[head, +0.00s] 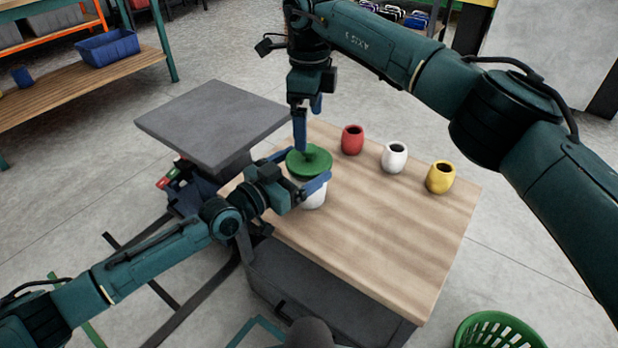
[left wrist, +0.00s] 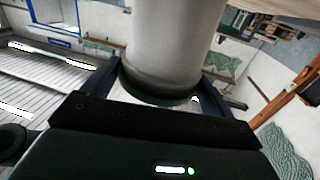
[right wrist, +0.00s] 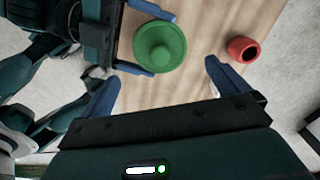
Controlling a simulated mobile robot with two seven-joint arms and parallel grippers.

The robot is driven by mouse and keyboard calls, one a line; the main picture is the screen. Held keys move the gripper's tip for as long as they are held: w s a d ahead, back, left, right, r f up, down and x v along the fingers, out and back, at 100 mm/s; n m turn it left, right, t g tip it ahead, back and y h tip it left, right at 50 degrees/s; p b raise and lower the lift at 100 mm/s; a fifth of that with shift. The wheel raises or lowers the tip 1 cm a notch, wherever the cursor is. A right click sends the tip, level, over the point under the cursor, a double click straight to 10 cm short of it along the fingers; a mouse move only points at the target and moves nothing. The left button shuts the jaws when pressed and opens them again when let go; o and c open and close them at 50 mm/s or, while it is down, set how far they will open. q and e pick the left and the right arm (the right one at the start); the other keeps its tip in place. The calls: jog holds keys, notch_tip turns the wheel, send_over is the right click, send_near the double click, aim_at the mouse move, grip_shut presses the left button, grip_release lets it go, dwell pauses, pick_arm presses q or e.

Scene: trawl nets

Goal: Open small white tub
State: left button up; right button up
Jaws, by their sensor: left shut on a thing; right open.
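The small white tub (head: 314,197) stands near the table's left corner with a round green knobbed lid (head: 309,161) on it. My left gripper (head: 300,174) is shut around the tub just below the lid; its fingers lie on either side of the white wall (left wrist: 175,40) in the left wrist view. My right gripper (head: 307,125) is open and empty, pointing down close above the lid. In the right wrist view the lid (right wrist: 159,47) lies ahead of the open fingers, slightly left of centre. The left gripper hides part of the tub in the head view.
On the wooden table (head: 380,240) stand a red cup (head: 352,140), a white cup (head: 394,157) and a yellow cup (head: 440,177), right of the lid. A grey platform (head: 212,120) adjoins at the left. A green basket (head: 498,332) is at the lower right. The table's front is clear.

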aim_at(311, 147)
notch_tip(311, 147, up, 4)
notch_tip(311, 147, down, 12)
jog(key=shift+d+r, duration=0.1)
jog(key=shift+d, duration=0.05)
dwell(0.4)
jog(key=c, duration=0.9)
jog(key=shift+r, duration=0.15)
